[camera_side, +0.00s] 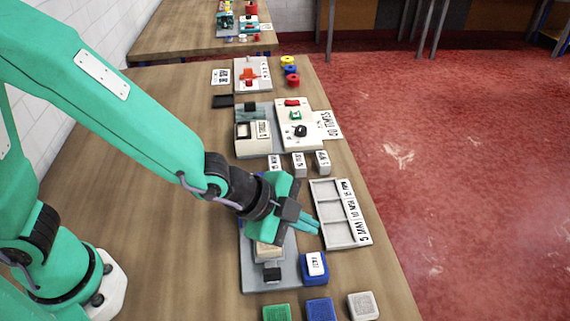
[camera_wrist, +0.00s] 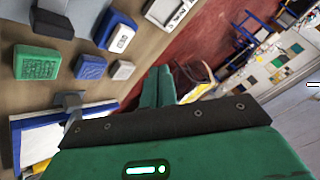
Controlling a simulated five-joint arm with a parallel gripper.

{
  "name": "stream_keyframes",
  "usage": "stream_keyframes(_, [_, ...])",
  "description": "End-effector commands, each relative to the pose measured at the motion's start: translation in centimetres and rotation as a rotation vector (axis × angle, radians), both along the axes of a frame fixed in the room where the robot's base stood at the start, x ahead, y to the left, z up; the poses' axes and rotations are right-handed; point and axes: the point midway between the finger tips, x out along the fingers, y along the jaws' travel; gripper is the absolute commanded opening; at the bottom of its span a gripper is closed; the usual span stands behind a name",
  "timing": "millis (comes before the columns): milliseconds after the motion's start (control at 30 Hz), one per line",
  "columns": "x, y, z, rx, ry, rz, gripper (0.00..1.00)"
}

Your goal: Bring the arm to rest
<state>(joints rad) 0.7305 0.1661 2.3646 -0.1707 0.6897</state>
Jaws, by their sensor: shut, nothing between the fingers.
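My gripper (camera_side: 307,224) is at the end of the green arm, above the right part of the wooden table (camera_side: 160,160) in the side view. Its green fingers are together with nothing between them. They also show in the wrist view (camera_wrist: 157,86), in front of the table edge and red floor. The gripper is above a grey base plate (camera_side: 254,275) and near the left side of a light tray with compartments (camera_side: 345,232). My arm hides part of the plate and what stands on it.
Green (camera_side: 276,313), blue (camera_side: 320,309) and grey (camera_side: 362,305) blocks line the near edge. Small labelled blocks (camera_side: 298,164) and machines (camera_side: 258,130) stand farther back. The table's left part is clear.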

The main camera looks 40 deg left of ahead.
Motion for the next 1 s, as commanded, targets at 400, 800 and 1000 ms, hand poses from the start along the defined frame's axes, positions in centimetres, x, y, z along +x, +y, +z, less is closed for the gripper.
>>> stream_keyframes(400, [1.3, 10.9, 6.1, -0.069, 0.149, 0.384, 0.0])
stream_keyframes(800, [-2.4, 21.7, 10.7, -0.169, 0.294, 0.809, 0.0])
stream_keyframes(1000, [-5.9, 26.0, 12.3, -0.228, 0.358, 1.023, 0.0])
